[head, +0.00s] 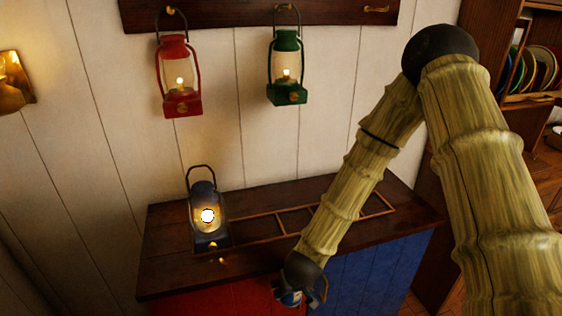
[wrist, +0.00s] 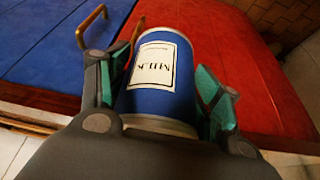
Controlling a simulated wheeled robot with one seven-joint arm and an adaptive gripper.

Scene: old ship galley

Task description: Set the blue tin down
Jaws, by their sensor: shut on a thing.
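The blue tin (wrist: 172,102) has a cream label that seems to read "MILK" and a pale rim at its near end. In the wrist view it lies between the teal-padded fingers of my gripper (wrist: 163,78), which is shut on it. In the head view my gripper (head: 301,293) is at the bottom, in front of the dark wooden counter's (head: 165,277) front edge. Only a small part of the blue tin (head: 290,298) shows there, the rest hidden by the gripper. The tin is off the counter top, in front of the red and blue cabinet fronts.
A lit blue lantern (head: 207,217) stands at the counter's left, by a low wooden divider frame (head: 265,238). Red (head: 181,75) and green (head: 288,67) lanterns hang above. A plate rack (head: 535,95) stands right. A brass handle (wrist: 93,25) sticks out beside my gripper.

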